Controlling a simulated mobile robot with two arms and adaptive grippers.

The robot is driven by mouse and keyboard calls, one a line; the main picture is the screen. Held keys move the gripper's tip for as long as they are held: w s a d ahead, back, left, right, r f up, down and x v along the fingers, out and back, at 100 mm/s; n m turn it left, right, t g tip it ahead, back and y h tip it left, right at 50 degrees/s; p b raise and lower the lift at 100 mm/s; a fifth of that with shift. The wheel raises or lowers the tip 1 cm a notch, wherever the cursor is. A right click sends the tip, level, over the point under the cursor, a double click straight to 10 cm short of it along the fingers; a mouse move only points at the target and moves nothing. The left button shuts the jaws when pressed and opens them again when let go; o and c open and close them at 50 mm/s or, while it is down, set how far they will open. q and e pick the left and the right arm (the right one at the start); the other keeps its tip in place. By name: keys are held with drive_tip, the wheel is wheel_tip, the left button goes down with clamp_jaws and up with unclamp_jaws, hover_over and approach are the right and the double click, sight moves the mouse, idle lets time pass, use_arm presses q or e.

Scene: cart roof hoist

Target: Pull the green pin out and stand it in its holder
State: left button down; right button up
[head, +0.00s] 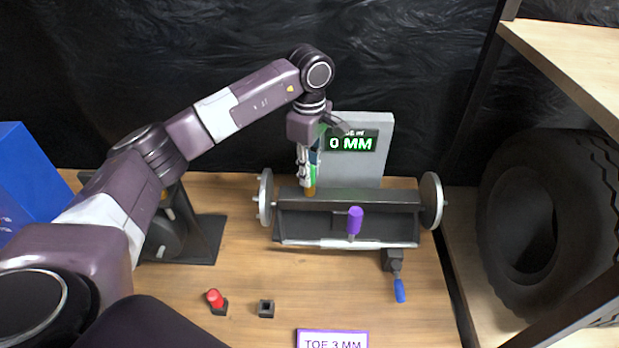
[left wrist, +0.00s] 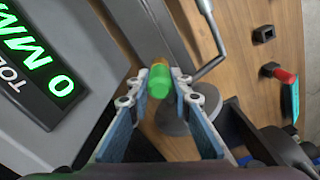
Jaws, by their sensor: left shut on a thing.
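The green pin (left wrist: 160,82) is between the fingertips of my left gripper (left wrist: 160,90), with an orange part showing beyond its green end. In the head view, my left gripper (head: 309,172) is shut on it at the back of the dark trough-like fixture (head: 345,228), left of centre. The fingers hide most of the pin there. I cannot tell whether its lower end is in the fixture or just above it. An empty black square holder (head: 265,308) stands on the bench in front; it also shows in the left wrist view (left wrist: 264,34). My right gripper is out of view.
A red pin (head: 215,298) stands in a black holder left of the empty one. A purple pin (head: 355,220) stands at the fixture's front. A grey panel reading 0 MM (head: 375,160) rises behind. A blue-handled crank (head: 399,290) hangs at front right. The front bench is mostly clear.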

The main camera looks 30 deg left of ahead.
use_arm(q)
drive_tip(key=shift+r, duration=0.15)
drive_tip(key=shift+r, duration=0.15)
drive_tip(key=shift+r+p, duration=1.8)
drive_tip(key=shift+r, duration=0.75)
drive_tip(key=shift+f, duration=0.1)
